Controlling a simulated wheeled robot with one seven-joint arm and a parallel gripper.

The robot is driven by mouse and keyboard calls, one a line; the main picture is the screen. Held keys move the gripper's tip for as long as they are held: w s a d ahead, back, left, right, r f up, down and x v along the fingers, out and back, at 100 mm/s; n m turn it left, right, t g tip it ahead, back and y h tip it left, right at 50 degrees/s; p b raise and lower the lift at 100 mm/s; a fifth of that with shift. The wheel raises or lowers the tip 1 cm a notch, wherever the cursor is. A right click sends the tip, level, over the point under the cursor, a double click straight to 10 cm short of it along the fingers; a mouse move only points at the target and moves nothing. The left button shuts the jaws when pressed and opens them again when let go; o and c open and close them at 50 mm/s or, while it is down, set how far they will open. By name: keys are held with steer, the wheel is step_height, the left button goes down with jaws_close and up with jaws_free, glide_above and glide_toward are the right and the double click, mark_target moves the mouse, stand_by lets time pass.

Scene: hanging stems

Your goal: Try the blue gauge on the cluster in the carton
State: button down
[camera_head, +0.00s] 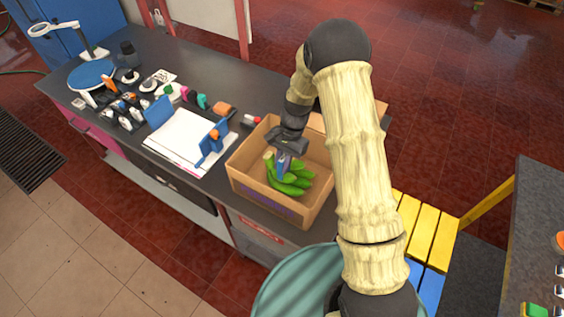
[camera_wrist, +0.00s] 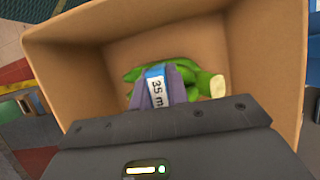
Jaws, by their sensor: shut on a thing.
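The open cardboard carton (camera_head: 247,194) stands on the dark counter, and its wall also shows in the wrist view (camera_wrist: 90,58). A green banana cluster (camera_head: 301,178) lies inside it; in the wrist view the cluster (camera_wrist: 202,80) shows around and below the gauge. My gripper (camera_head: 287,155) reaches down into the carton and is shut on the blue gauge (camera_head: 283,166). The gauge (camera_wrist: 157,88) carries a white label reading "35 m", the rest cut off. It is at the cluster, overlapping it in both views. I cannot tell whether it touches or fits around a fruit.
The carton walls surround my gripper closely.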

steer(key=shift+f+b, duration=0.4)
steer(key=shift+f, duration=0.3)
stand_by(0.8)
steer(key=shift+r, duration=0.2)
steer(key=shift+s+f, duration=0.1)
steer(key=shift+f, duration=0.15)
stand_by(3.5)
steer(key=shift+r+p, duration=0.1)
steer(key=shift+p, duration=0.25)
steer(key=shift+r+p, duration=3)
steer(key=shift+r, duration=1.2)
